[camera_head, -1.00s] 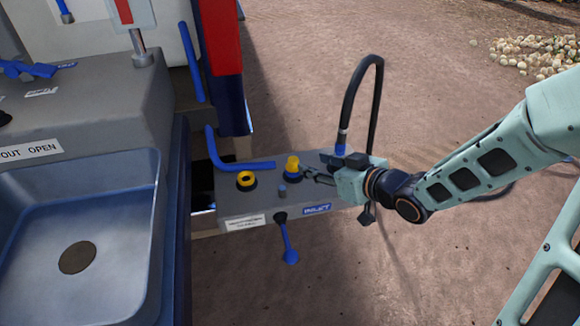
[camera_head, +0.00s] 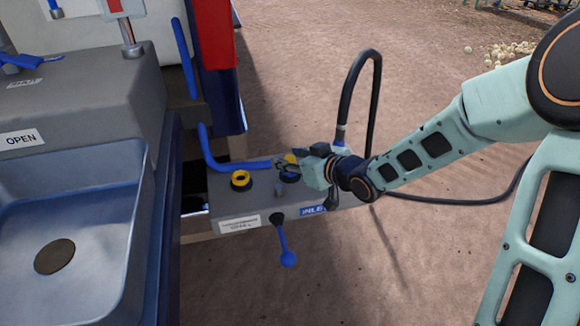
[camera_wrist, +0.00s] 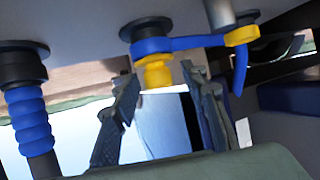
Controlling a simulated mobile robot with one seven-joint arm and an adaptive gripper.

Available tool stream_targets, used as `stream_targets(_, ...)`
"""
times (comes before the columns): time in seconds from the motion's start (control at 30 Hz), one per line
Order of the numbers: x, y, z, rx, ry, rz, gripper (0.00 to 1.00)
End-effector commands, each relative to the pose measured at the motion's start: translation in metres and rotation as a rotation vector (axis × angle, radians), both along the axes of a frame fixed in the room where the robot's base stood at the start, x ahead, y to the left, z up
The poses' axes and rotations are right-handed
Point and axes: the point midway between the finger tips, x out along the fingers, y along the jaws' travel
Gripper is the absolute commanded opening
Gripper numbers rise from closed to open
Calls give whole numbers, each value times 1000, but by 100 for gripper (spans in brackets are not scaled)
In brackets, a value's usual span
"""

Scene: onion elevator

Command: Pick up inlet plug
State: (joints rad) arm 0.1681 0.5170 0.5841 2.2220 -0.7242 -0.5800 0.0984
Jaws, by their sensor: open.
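The inlet plug is a yellow knob (camera_head: 290,158) on the grey inlet panel (camera_head: 240,203), mostly covered by my gripper in the head view. In the wrist view the yellow plug (camera_wrist: 155,74) has a blue collar and sits at a black fitting. My gripper (camera_head: 293,165) is at the plug, over the right part of the panel. In the wrist view my gripper (camera_wrist: 158,80) has its two dark fingers apart, one on each side of the plug. I cannot tell whether either finger touches it.
A blue strap (camera_wrist: 195,43) runs from the plug to a yellow ring (camera_wrist: 242,36). A second yellow ring (camera_head: 241,180), blue levers (camera_head: 287,250) and a black hose (camera_head: 350,85) are close by. A metal sink (camera_head: 90,215) stands left; open ground lies right.

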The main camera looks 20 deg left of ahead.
Motion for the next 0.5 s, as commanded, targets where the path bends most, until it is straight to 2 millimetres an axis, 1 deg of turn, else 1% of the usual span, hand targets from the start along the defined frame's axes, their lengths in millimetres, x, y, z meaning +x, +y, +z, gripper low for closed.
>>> stream_targets(0.07, 0, 0, 0, 0, 0, 0, 40)
stream_targets(0.4, 0, 0, 0, 0, 0, 0, 3)
stream_targets(0.5, 0, 0, 0, 0, 0, 0, 2)
